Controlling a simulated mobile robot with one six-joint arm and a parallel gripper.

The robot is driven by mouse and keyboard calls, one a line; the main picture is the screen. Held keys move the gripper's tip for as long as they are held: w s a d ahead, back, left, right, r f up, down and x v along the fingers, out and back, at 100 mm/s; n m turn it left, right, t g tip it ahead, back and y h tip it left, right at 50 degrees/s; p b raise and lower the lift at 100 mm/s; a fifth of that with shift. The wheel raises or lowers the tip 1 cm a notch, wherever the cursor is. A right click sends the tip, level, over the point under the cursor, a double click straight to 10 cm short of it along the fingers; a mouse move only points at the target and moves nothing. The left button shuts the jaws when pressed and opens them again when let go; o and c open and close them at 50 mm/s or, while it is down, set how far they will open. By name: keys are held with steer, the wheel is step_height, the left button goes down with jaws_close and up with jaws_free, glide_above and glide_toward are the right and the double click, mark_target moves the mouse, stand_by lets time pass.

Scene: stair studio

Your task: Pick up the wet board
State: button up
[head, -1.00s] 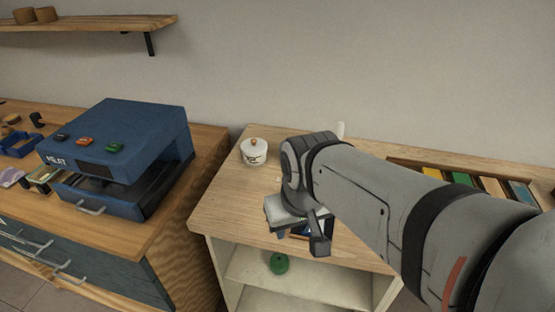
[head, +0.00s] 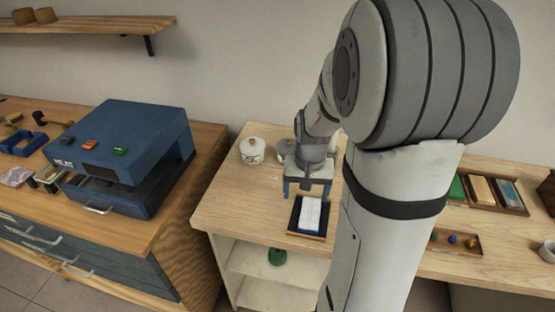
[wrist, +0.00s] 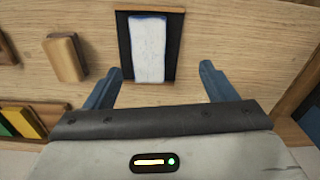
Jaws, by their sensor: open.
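The likely wet board (head: 311,213) is a pale, whitish slab with a bluish edge. It lies on a dark tray (head: 294,217) near the front edge of the wooden counter. In the wrist view the board (wrist: 149,48) lies beyond my fingertips, with the dark tray (wrist: 126,50) around it. My gripper (head: 306,190) is open and empty just behind the tray in the head view. In the wrist view its two blue fingers (wrist: 160,74) are spread wide, apart from the board.
A white lidded pot (head: 252,151) stands behind left on the counter. A tray of coloured blocks (head: 510,201) and a smaller tray (head: 470,243) lie right. A blue press (head: 125,150) is on the left bench. A wooden block (wrist: 65,58) shows in the wrist view.

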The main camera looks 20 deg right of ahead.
mark_target(310, 212)
steer(key=d+f, duration=0.1)
steer(key=w+d+f+m, duration=0.1)
steer(key=shift+w+d+f+g+p, duration=0.2)
steer(key=shift+d+g+p, duration=0.1)
steer(key=shift+p, duration=0.1)
steer(key=shift+d+f+p, duration=0.1)
steer(key=shift+f+p, duration=0.8)
steer(key=shift+f, duration=3.05)
steer(key=shift+c, duration=0.2)
steer(key=c, duration=1)
